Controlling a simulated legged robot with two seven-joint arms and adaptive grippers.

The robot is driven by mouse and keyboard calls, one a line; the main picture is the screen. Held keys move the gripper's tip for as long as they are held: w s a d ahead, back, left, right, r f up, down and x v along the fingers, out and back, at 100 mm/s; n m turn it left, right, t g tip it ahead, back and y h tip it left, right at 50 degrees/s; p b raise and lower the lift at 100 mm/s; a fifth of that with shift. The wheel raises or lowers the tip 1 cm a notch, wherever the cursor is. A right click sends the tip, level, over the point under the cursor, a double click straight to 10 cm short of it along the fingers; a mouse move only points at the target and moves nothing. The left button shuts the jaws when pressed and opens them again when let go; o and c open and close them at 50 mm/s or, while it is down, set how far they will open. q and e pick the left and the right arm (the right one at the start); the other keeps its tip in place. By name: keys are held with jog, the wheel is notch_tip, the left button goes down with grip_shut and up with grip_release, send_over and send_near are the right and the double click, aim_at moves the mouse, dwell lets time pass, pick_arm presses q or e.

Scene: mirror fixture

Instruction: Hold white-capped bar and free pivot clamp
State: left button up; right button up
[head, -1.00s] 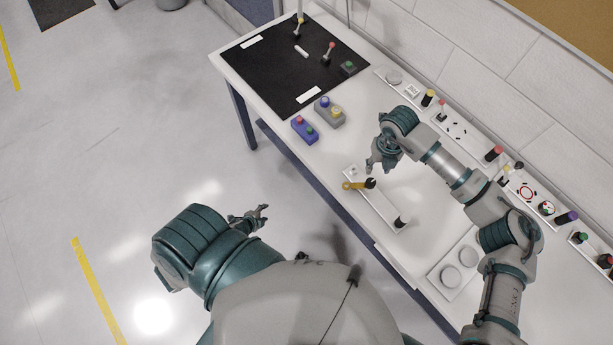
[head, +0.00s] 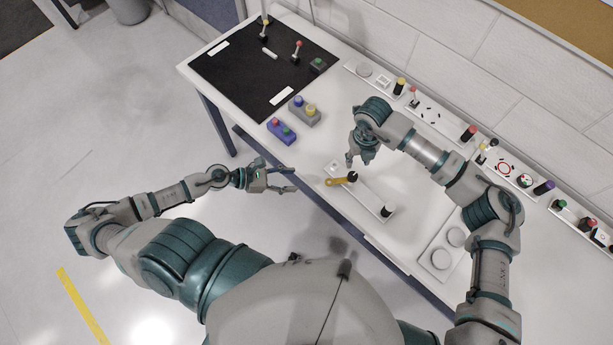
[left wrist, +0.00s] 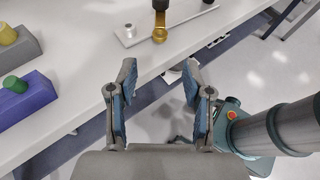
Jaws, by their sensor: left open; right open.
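A long light plate (head: 362,198) lies near the table's front edge. On it sits a gold pivot clamp (head: 338,181) with a black knob, and a dark post with a pale top (head: 387,210) stands at its near end. The left wrist view shows the gold clamp (left wrist: 160,30) on the plate (left wrist: 185,17), with a small pale cap (left wrist: 130,31) beside it. My left gripper (head: 293,179) is open and empty, left of the plate and off the table edge. My right gripper (head: 352,160) is open above the table, just behind the clamp, touching nothing I can make out.
A blue button box (head: 281,131) and a grey one (head: 305,111) stand left of the plate. A black mat (head: 240,75) covers the far left. A panel with two round discs (head: 440,257) lies right. Control strips (head: 440,118) line the wall. Clear tabletop surrounds the plate.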

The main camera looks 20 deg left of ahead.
aim_at(332, 181)
pick_arm(q)
jog(key=x, duration=1.7)
jog(key=shift+w+d, duration=0.1)
jog(key=shift+w, duration=0.15)
jog(key=shift+c, duration=0.3)
grip_shut()
